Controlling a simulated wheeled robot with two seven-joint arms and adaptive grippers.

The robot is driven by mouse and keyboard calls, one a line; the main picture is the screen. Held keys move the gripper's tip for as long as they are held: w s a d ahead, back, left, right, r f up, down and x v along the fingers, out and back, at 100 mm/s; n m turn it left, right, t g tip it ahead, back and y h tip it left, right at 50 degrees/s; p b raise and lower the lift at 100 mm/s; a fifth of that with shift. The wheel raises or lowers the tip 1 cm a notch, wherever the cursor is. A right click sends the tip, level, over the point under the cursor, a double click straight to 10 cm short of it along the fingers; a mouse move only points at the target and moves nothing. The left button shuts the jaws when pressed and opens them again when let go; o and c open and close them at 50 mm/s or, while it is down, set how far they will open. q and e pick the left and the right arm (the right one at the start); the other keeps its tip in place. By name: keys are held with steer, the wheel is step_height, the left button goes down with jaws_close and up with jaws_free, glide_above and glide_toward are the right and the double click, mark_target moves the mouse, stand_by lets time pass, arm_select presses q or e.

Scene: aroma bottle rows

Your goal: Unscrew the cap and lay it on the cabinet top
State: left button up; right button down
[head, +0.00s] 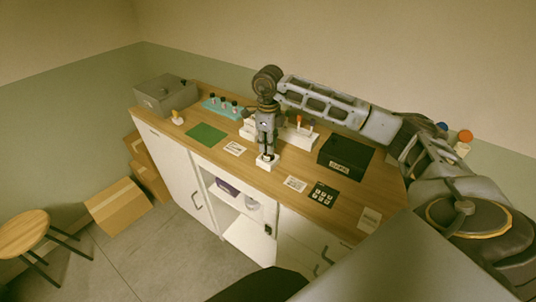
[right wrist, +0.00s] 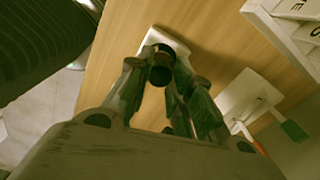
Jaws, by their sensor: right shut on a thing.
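My right gripper (head: 267,150) points down over the front middle of the wooden cabinet top (head: 215,151). Its fingers are shut on a small dark round piece, which looks like the cap (right wrist: 161,73) in the right wrist view. Just beyond the fingertips is a small white block (head: 268,162), also seen in the right wrist view (right wrist: 176,44). The fingers hide most of what is between the cap and the block, so I cannot tell whether the cap is on a bottle. My left gripper is not in view.
A black open box (head: 345,155) stands right of the gripper, with a white rack (head: 300,136) behind. A green mat (head: 206,133), a teal rack of bottles (head: 222,107) and a grey box (head: 166,96) are to the left.

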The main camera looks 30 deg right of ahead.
steer(key=shift+n, duration=0.3)
steer(key=shift+n+b, duration=0.75)
steer(key=shift+n, duration=1.05)
steer(key=shift+n+b, duration=0.65)
steer(key=shift+n, duration=1.85)
steer(key=shift+n+b, duration=0.65)
steer(key=shift+n, duration=1.75)
steer(key=shift+n+b, duration=0.5)
steer(key=shift+n, duration=1.6)
steer(key=c, duration=1.3)
jaws_free()
